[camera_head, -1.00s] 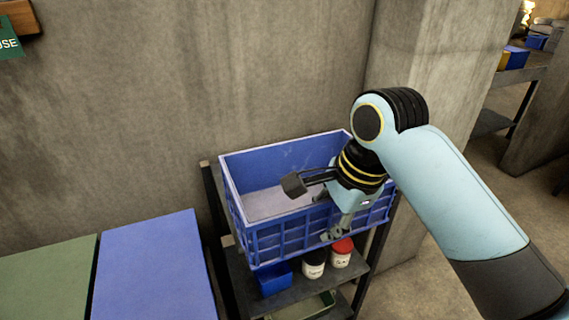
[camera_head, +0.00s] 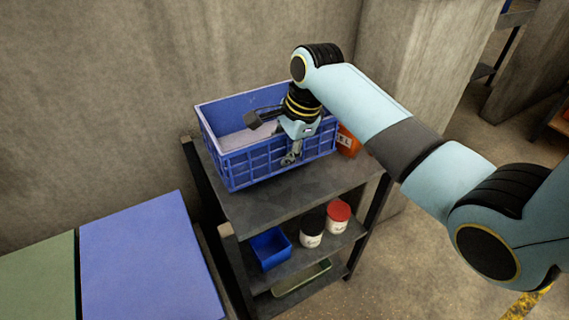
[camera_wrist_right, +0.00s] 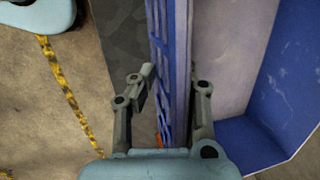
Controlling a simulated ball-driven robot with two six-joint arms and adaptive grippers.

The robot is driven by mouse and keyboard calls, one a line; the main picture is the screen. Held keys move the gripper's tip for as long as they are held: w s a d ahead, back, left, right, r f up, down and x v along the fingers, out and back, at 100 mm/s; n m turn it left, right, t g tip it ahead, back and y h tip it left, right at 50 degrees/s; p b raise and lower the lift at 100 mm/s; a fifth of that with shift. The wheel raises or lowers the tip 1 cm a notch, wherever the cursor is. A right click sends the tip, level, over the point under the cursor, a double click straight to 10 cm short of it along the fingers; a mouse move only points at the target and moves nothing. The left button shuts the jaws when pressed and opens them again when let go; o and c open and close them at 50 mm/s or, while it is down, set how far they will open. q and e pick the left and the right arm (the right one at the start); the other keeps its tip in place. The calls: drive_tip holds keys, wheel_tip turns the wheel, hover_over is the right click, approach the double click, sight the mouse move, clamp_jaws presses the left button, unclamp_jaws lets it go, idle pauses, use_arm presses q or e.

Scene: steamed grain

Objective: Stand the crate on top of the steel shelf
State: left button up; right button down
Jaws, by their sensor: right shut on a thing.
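The blue crate (camera_head: 243,165) is upright at the back of the steel shelf's (camera_head: 285,198) dark top board, close to the wall. Its base looks at or just above the board; I cannot tell if it touches. My right gripper (camera_head: 290,150) is shut on the crate's near side wall, one finger outside and the other inside. In the right wrist view, the fingers (camera_wrist_right: 170,98) straddle the blue crate wall (camera_wrist_right: 178,60). The crate looks empty with a pale floor. My left gripper is not in view.
An orange tub (camera_head: 348,141) stands beside the crate's right end. Lower boards hold a blue bin (camera_head: 270,248), a black-and-white jar (camera_head: 312,232), a red-lidded jar (camera_head: 338,216) and a green tray (camera_head: 300,278). The top board's front is bare. A blue-topped surface (camera_head: 150,265) is at left.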

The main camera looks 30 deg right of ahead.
sight(285, 170)
drive_tip(key=shift+w+d+f, duration=0.1)
drive_tip(key=shift+w+f, duration=0.05)
drive_tip(key=shift+w, duration=0.1)
drive_tip(key=shift+f, duration=0.35)
wheel_tip(285, 170, down, 3)
drive_tip(key=shift+r, duration=0.2)
drive_tip(key=shift+f, duration=0.25)
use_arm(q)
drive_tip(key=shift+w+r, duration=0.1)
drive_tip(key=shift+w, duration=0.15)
use_arm(e)
drive_tip(key=shift+f, duration=0.15)
drive_tip(key=c, duration=1.4)
unclamp_jaws()
drive_tip(key=shift+s, duration=0.1)
use_arm(q)
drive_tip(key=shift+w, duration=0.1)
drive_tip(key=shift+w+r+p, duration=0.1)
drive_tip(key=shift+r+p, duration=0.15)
drive_tip(key=shift+p, duration=0.1)
use_arm(e)
drive_tip(key=v, duration=1.2)
